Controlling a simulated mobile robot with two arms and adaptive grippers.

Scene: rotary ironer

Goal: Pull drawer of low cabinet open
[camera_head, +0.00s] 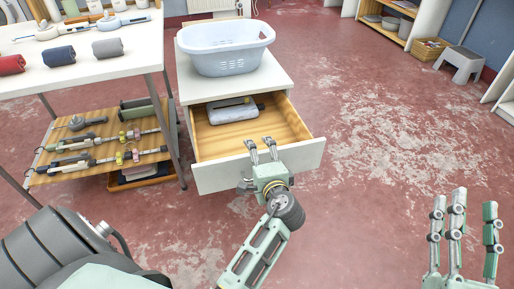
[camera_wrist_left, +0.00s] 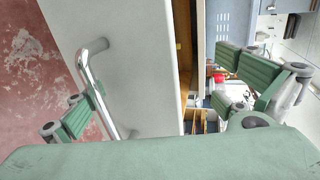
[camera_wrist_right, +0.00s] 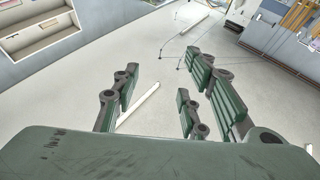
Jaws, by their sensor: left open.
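The low white cabinet (camera_head: 277,78) stands left of centre in the head view. Its top drawer (camera_head: 302,150) is pulled out, with the wooden inside showing and a grey-white wrapped item (camera_head: 232,111) at the back. My left gripper (camera_head: 262,151) is at the drawer's front panel. In the left wrist view its fingers are spread: one is beside the metal bar handle (camera_wrist_left: 92,75), the others are past the panel's top edge (camera_wrist_left: 191,70). It is open; contact with the handle is unclear. My right gripper (camera_head: 468,218) is open and empty at the lower right, away from the cabinet.
A pale blue laundry basket (camera_head: 224,47) sits on the cabinet top. On the left, a white table (camera_head: 135,50) holds rolled cloths, above a wooden shelf (camera_head: 60,178) with tools. The red floor (camera_head: 375,130) to the right is clear. A grey stool (camera_head: 461,61) is far right.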

